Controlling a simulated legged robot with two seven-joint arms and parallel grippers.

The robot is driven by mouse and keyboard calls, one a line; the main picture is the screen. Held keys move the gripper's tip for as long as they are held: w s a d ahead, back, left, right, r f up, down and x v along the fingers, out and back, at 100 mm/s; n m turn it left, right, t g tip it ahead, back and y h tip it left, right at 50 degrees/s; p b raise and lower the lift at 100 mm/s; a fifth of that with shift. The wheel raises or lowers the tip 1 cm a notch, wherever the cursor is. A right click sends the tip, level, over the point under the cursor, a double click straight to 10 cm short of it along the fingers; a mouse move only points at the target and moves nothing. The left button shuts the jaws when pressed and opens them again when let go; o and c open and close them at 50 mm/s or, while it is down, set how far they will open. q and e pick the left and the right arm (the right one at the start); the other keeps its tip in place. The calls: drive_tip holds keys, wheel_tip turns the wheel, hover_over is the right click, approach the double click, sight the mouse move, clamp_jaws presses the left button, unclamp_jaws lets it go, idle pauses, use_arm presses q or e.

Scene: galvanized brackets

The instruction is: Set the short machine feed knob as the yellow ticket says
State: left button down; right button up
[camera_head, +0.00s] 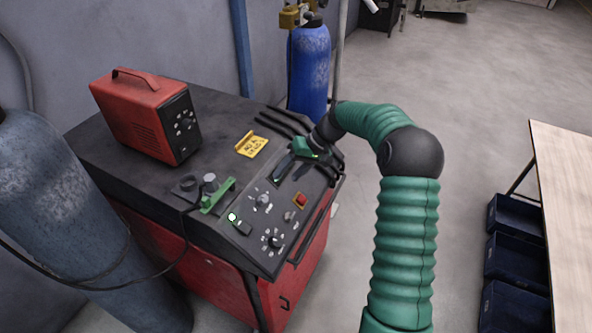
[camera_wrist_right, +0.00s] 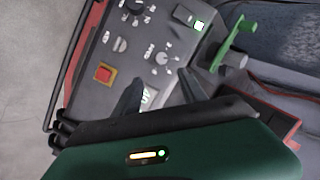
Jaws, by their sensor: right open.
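The yellow ticket (camera_head: 252,144) lies on the dark top of the large red machine (camera_head: 195,262); its dark handwriting is too small to read surely. The machine's sloping panel has two dial knobs: an upper grey one (camera_head: 263,200) and a lower black one (camera_head: 277,241). I cannot tell which is the feed knob. My right gripper (camera_head: 292,170) is open and empty over the upper part of the panel. In the right wrist view, the grey knob (camera_wrist_right: 163,58) lies beyond the fingertips, apart from them, and the black knob (camera_wrist_right: 134,8) is at the top edge. My left gripper is out of view.
A small red box machine (camera_head: 145,112) stands on the top. A green lever (camera_head: 218,195) rises left of the dials; a red switch (camera_head: 301,200) sits right. Gas cylinders (camera_head: 60,200) (camera_head: 309,70) flank the machine. Blue bins (camera_head: 515,250) and a table stand right.

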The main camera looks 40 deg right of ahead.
drive_tip(key=v, duration=0.4)
drive_tip(key=shift+d+r, duration=0.1)
